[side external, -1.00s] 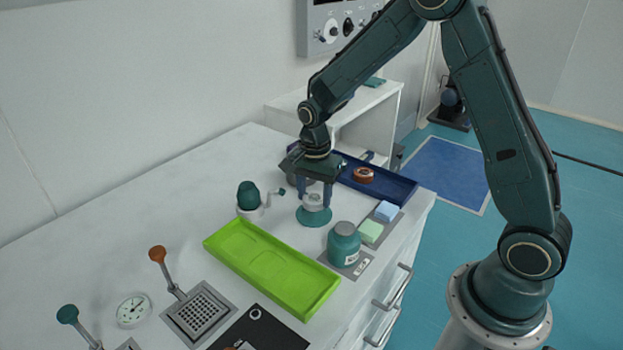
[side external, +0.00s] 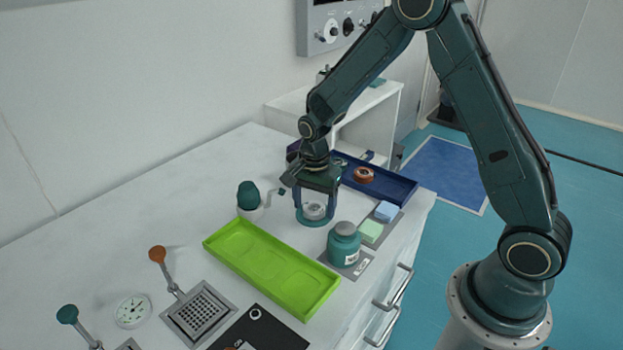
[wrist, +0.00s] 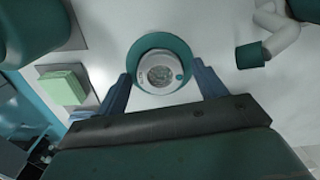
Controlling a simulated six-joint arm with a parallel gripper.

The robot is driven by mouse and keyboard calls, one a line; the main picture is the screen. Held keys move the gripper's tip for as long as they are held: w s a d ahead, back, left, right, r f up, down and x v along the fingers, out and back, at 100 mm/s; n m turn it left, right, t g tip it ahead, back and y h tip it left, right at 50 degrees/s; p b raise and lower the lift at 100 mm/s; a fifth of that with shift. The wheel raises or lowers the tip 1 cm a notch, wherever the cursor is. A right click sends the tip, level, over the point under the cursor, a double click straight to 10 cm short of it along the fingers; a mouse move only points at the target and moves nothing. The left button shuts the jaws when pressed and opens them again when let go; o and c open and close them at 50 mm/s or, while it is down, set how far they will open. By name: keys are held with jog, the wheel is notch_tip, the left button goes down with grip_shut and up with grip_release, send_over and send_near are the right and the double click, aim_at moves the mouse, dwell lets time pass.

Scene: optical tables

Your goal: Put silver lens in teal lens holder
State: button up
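The teal lens holder (side external: 316,223) stands on the white table under my gripper, and its teal ring shows in the wrist view (wrist: 160,41). The silver lens (side external: 315,210) sits at the middle of the holder, and its round face shows inside the ring in the wrist view (wrist: 160,76). I cannot tell how deep it sits. My gripper (side external: 315,212) points down over the holder. Its blue fingers are wide apart, one on each side of the lens with gaps between, also in the wrist view (wrist: 161,75). It is open and holds nothing.
A teal jar (side external: 343,246) stands close in front of the holder, beside a green block (side external: 370,231) and a blue block (side external: 386,211). A dark teal bulb (side external: 248,194) is to the left. A lime tray (side external: 270,268) lies in front, a navy tray (side external: 395,187) behind.

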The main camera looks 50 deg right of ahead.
aim_at(316, 209)
jog(key=shift+r, duration=0.15)
notch_tip(316, 209, up, 12)
dwell(0.7)
dwell(0.5)
jog(key=s+a+r+n+t, duration=0.25)
jog(key=s+r+n, duration=0.45)
jog(key=s+r, duration=0.4)
jog(key=s+r+n+t, duration=0.1)
jog(key=s+n+t, duration=0.2)
jog(key=s+n, duration=0.5)
jog(key=shift+s+a+r+n, duration=0.15)
jog(key=shift+s+a+n, duration=0.2)
jog(key=shift+s, duration=2.35)
jog(key=shift+d, duration=0.1)
jog(key=shift+c, duration=0.4)
